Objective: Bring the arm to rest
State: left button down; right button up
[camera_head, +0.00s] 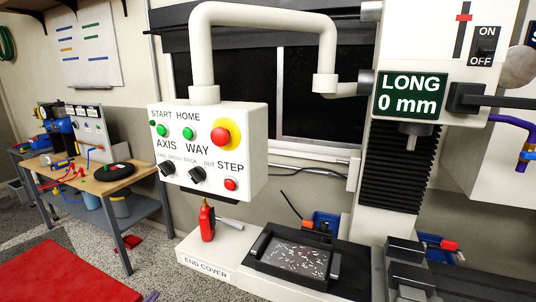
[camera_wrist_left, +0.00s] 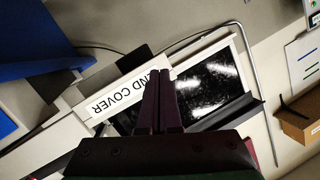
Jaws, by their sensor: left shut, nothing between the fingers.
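My left gripper (camera_wrist_left: 160,75) shows large in the wrist view, its two long dark purple fingers shut together with nothing between them. In the head view only a small purple bit, likely the tip of my left gripper (camera_head: 151,296), shows at the bottom edge. The rest of that arm is out of view. My right gripper is in neither view.
A white control box (camera_head: 208,150) hangs from a thick pipe. Below it are a red bottle (camera_head: 207,220), the END COVER ledge (camera_head: 205,267) and the chip tray (camera_head: 297,255). A red surface (camera_head: 60,275) is at lower left. A wooden bench (camera_head: 120,178) stands behind. Grey floor lies between.

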pick_arm(q)
jog(key=s+d+f+n+g+y, duration=0.15)
jog(key=s+f+g, duration=0.25)
jog(key=s+f, duration=0.8)
jog(key=s+d+f+n+g+y, duration=0.15)
jog(key=s+f+g, duration=0.25)
jog(key=s+f, duration=0.7)
jog(key=s+d+f+g, duration=0.2)
jog(key=s+f, duration=0.2)
jog(key=s, duration=0.3)
jog(key=s+d+f+g, duration=0.2)
jog(key=s+f, duration=0.2)
jog(key=s, duration=0.4)
jog(key=s+d+f+n+g, duration=0.1)
jog(key=s+f, duration=0.3)
jog(key=s, duration=0.4)
jog(key=shift+s+d+g+h, duration=0.2)
jog(key=shift+d+g+h, duration=0.2)
jog(key=shift+d+g, duration=0.4)
jog(key=shift+w, duration=0.15)
